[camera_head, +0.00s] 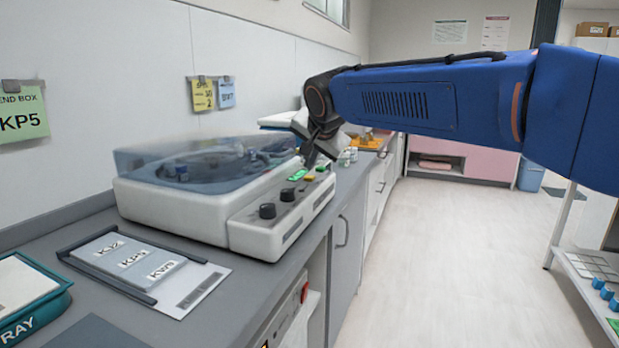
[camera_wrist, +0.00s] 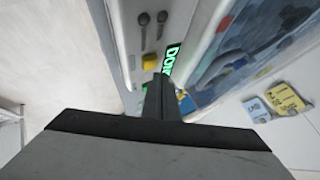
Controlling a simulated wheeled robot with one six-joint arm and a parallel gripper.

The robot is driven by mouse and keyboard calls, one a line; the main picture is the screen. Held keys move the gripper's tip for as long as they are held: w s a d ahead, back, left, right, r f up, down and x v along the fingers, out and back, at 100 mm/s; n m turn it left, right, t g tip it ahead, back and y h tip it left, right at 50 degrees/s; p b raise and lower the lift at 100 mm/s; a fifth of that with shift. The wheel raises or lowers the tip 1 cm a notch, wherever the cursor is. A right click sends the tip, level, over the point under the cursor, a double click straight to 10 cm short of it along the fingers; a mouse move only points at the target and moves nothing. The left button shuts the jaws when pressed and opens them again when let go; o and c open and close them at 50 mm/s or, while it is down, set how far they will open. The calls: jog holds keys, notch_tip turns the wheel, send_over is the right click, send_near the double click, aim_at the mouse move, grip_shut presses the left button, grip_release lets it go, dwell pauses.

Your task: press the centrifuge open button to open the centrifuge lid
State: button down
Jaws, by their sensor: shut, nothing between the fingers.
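The centrifuge (camera_head: 180,212) is a white machine on the grey counter with a clear bluish lid (camera_head: 170,160). The lid looks down, with tubes visible beneath it. Its front panel has dark knobs (camera_head: 267,211), a green lit display (camera_head: 298,175) and a yellow button (camera_head: 308,178); the button also shows in the wrist view (camera_wrist: 149,61). No readable label shows which button is the open button. My gripper (camera_head: 312,164) is shut and empty, pointing down over the far end of the panel. In the wrist view its fingertips (camera_wrist: 158,82) overlap the panel beside the display; contact cannot be told.
A tray with labelled cards (camera_head: 185,304) lies in front of the centrifuge, and a teal-edged box (camera_head: 45,312) is at the near left. Wall notes (camera_head: 203,94) hang behind. A shelf with blue-capped items (camera_head: 598,283) is at the right. The floor between is clear.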

aim_at(311, 178)
jog(key=shift+f, duration=0.1)
dwell(0.5)
jog(key=shift+f, duration=0.3)
jog(key=shift+f, duration=0.5)
dwell(0.9)
jog(key=shift+r, duration=0.15)
dwell(0.3)
jog(key=shift+r, duration=0.75)
jog(key=shift+r, duration=2.55)
